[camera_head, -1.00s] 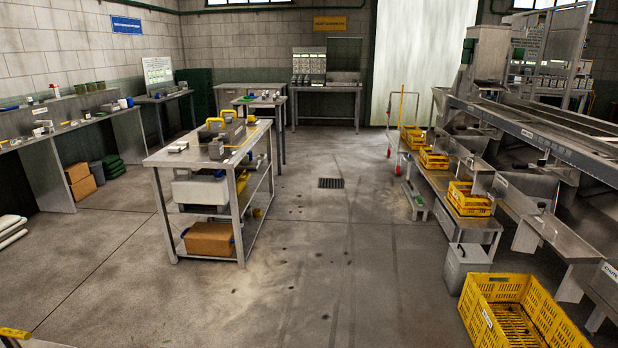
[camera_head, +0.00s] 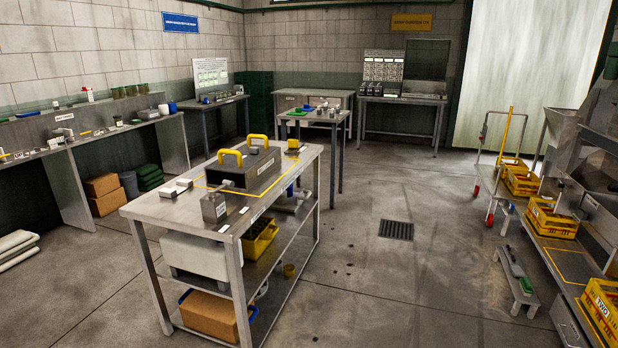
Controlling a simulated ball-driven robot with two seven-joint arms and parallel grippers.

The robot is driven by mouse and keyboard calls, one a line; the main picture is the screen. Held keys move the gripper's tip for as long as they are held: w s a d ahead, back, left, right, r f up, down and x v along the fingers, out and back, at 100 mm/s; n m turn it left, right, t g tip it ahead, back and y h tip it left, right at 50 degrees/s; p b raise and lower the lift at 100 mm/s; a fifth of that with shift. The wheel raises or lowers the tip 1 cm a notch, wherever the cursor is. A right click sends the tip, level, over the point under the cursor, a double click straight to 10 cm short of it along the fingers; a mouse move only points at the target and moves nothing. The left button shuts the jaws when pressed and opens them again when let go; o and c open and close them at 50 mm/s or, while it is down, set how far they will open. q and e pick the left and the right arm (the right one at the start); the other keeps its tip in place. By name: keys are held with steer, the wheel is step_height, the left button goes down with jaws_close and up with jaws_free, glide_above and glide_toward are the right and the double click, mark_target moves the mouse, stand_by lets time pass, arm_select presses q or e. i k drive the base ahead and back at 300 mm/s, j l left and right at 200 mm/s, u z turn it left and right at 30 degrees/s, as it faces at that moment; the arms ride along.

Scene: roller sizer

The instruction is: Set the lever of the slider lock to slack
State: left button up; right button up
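No part that I can surely tell as the slider lock or its lever shows at this size. A steel workbench (camera_head: 150,207) stands in the middle of the room. On it sits a dark box-shaped device (camera_head: 245,170) with two yellow handles. A small grey metal block (camera_head: 214,207) stands at the bench's near edge. Small grey pieces (camera_head: 176,189) lie at the bench's left side. Neither of my grippers is in view.
Yellow crates (camera_head: 556,219) stand on a low bench at the right. A floor drain (camera_head: 396,230) lies in open concrete floor right of the workbench. A long side bench (camera_head: 60,140) runs along the left wall. A smaller table (camera_head: 318,117) stands behind the workbench.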

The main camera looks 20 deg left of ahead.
mark_target(225, 183)
steer(key=i+u, duration=0.25)
steer(key=i, duration=0.45)
steer(key=i+l+u, duration=0.25)
steer(key=i, duration=0.4)
steer(key=i+u, duration=0.45)
steer(key=i+l+u, duration=0.15)
steer(key=i+u, duration=0.2)
steer(key=u, duration=0.15)
steer(key=i+l+u, duration=0.3)
steer(key=u, duration=0.15)
steer(key=i, duration=0.05)
